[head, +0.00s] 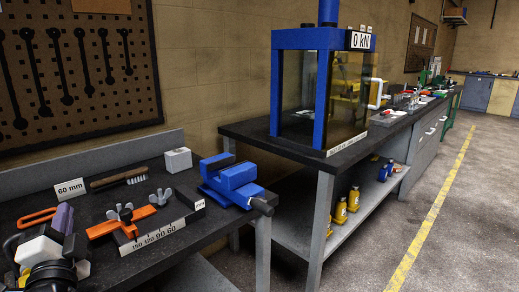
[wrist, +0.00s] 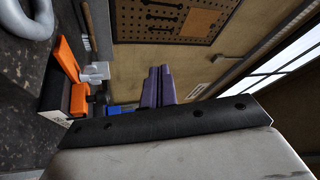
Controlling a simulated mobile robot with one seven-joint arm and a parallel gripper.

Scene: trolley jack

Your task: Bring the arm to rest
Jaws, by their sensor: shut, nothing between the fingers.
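My gripper (head: 63,215) shows at the lower left of the head view, with its purple fingers pointing up over the near bench. In the wrist view the two purple fingers (wrist: 160,85) are together with nothing between them. The white and black wrist parts below them hide some of the bench. An orange clamp-like fixture with grey wing nuts (head: 132,224) lies to the right of my gripper, apart from it in the head view.
The near bench (head: 175,238) also holds a blue vise (head: 232,180), a pale block (head: 178,161), a brush (head: 118,178) and a "60 mm" sign (head: 70,188). A blue press frame (head: 321,90) stands on the farther bench. The floor (head: 470,220) at right is clear.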

